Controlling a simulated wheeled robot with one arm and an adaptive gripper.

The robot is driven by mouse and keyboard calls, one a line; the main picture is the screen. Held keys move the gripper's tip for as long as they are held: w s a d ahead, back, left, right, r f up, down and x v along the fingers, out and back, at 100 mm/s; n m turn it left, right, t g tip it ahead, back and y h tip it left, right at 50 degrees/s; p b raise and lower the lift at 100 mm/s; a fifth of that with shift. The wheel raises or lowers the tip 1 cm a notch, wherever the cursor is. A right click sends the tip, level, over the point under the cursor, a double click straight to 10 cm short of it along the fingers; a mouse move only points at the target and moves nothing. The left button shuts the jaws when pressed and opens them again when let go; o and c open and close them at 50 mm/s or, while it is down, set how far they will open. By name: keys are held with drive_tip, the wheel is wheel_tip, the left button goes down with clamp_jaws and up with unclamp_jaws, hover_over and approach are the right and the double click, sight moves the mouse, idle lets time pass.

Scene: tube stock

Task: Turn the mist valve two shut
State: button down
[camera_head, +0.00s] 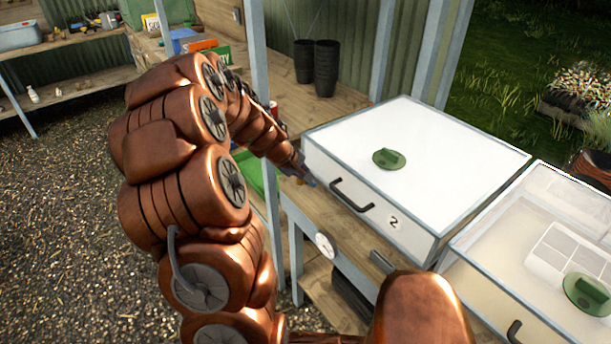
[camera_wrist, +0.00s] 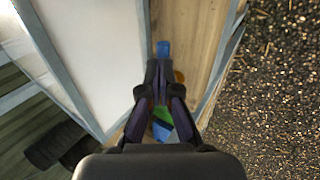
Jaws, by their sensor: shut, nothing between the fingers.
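A white-lidded box (camera_head: 415,165) bears the number 2 (camera_head: 394,221) on its front, with a black handle (camera_head: 351,194) beside it. My gripper (camera_head: 303,177) is at the box's front left corner, low beside its wall. In the wrist view my gripper (camera_wrist: 160,72) is shut and empty, its fingertips together over the wooden bench. A small blue part (camera_wrist: 163,48) shows just past the fingertips; it may be the valve lever, but I cannot tell. The fingers partly hide a blue and green thing (camera_wrist: 162,124) below. No whole valve is clearly visible.
A green vent knob (camera_head: 389,159) sits on the lid. A second, clear-topped box (camera_head: 545,240) stands at the right. Black pots (camera_head: 325,68) stand behind. A grey post (camera_head: 262,100) rises close to my arm.

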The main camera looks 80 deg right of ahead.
drive_tip(key=shift+w, duration=0.15)
drive_tip(key=shift+w+d+b, duration=0.15)
drive_tip(key=shift+w+b, duration=0.15)
drive_tip(key=shift+w, duration=0.35)
